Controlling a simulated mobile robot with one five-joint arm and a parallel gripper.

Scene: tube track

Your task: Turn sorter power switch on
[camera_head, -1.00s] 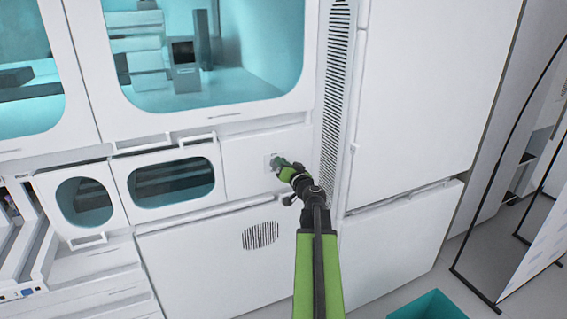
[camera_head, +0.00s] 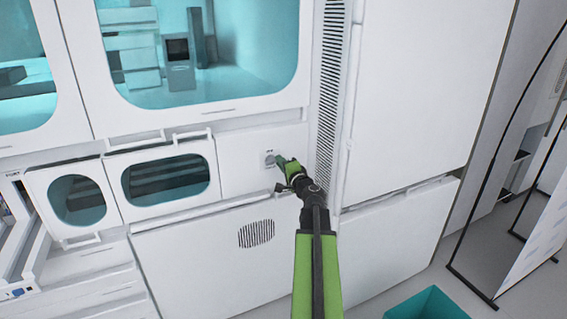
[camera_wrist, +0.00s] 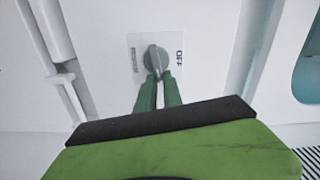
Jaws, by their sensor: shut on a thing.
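The sorter power switch is a grey rotary knob (camera_wrist: 155,59) on a pale plate set in a white panel. In the head view the switch (camera_head: 269,158) is small on the panel below the large window. In the wrist view its handle points roughly up and down, with a dark label on its right and a fainter one on its left; I cannot read them surely. My gripper (camera_wrist: 158,82) has its two green fingers shut on the lower part of the knob. In the head view my gripper (camera_head: 279,162) reaches the switch from the lower right.
Left of the switch is a small windowed door (camera_head: 163,180) with a handle on top. A vent strip (camera_head: 330,95) and a tall white cabinet (camera_head: 415,90) stand to the right. A teal bin (camera_head: 428,304) is on the floor at lower right.

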